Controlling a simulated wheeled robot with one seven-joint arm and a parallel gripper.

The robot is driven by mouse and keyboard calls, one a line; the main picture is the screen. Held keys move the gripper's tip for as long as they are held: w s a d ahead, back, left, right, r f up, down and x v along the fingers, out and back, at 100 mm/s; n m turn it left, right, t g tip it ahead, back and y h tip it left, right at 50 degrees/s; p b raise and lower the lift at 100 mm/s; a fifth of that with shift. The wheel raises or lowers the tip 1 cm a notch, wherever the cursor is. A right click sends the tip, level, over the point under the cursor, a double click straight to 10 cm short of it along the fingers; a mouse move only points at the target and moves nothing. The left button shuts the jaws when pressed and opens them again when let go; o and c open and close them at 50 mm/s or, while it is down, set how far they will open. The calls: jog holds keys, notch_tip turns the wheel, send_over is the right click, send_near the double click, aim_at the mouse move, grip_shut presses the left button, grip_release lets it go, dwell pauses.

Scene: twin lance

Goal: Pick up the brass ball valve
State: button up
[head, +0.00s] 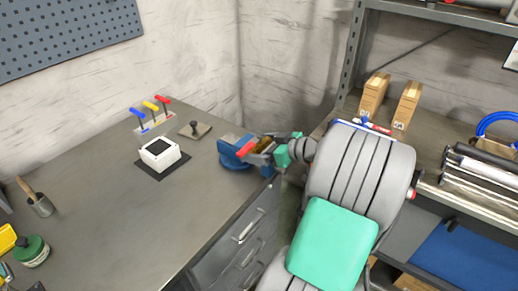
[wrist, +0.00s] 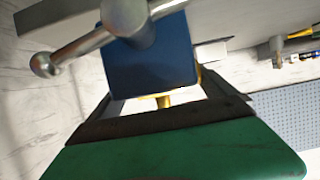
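The brass ball valve (head: 264,143) with its red lever is at the blue vise (head: 235,155) on the bench corner in the head view. Only a small brass-yellow part of it (wrist: 163,101) shows in the wrist view, partly hidden behind the vise body (wrist: 152,70). My gripper (head: 262,153) is right at the valve, coming from the right. In the wrist view its dark fingers (wrist: 165,95) stand apart on either side of the brass part, with bright space between. I cannot tell whether either finger touches the valve.
The vise's metal handle (wrist: 85,45) is close to my gripper. A shelf with cardboard boxes (head: 374,95) is on the right.

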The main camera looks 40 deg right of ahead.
jog(key=c, duration=1.2)
jog(key=shift+r, duration=0.1)
jog(key=shift+c, duration=0.4)
jog(key=shift+r, duration=0.1)
